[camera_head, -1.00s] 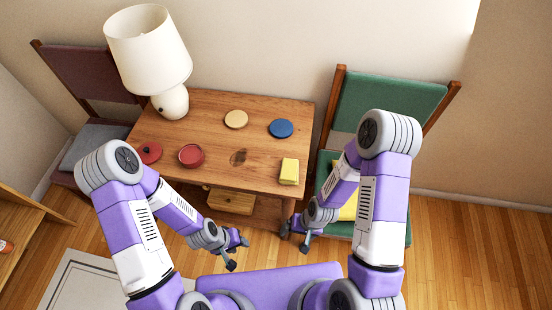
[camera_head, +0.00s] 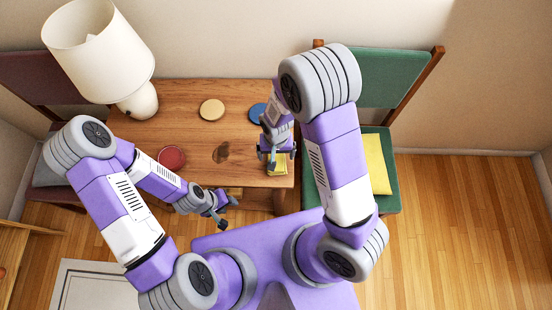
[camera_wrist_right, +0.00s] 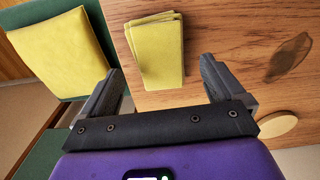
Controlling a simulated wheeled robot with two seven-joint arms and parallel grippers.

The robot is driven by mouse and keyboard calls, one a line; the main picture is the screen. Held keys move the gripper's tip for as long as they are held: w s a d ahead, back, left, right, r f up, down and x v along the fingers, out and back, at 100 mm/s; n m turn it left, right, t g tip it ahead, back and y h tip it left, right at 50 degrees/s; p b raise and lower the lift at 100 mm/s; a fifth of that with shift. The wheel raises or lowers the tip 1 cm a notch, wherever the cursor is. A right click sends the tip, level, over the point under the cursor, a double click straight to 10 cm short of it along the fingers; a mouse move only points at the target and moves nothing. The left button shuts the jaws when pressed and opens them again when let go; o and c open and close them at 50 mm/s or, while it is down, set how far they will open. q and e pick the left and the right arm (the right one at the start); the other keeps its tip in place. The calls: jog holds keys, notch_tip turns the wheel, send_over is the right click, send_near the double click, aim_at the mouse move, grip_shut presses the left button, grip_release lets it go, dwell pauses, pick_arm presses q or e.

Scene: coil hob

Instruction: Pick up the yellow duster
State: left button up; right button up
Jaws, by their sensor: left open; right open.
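The yellow duster (camera_wrist_right: 157,52) lies folded flat on the wooden table near its edge. In the head view only a small part of the duster (camera_head: 281,166) shows beneath my right gripper (camera_head: 276,158). In the right wrist view my right gripper (camera_wrist_right: 165,88) is open, with one finger toward each side of the duster, which lies beyond the fingertips. The gripper is empty, and I cannot tell its exact height above the table. My left gripper (camera_head: 221,212) is open and empty, in front of the table's front edge.
The table (camera_head: 185,115) holds a white lamp (camera_head: 100,45), a beige disc (camera_head: 212,109), a blue disc (camera_head: 257,113) and a red round dish (camera_head: 171,158). A dark stain (camera_head: 221,152) marks the wood. A green chair (camera_head: 380,80) with a yellow cushion (camera_head: 376,165) stands at right.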

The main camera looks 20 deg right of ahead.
aim_at(276, 159)
jog(key=shift+f, duration=1.55)
jog(key=shift+c, duration=0.4)
jog(key=c, duration=1.1)
jog(key=shift+o, duration=0.2)
notch_tip(276, 159, up, 10)
jog(key=p, duration=0.2)
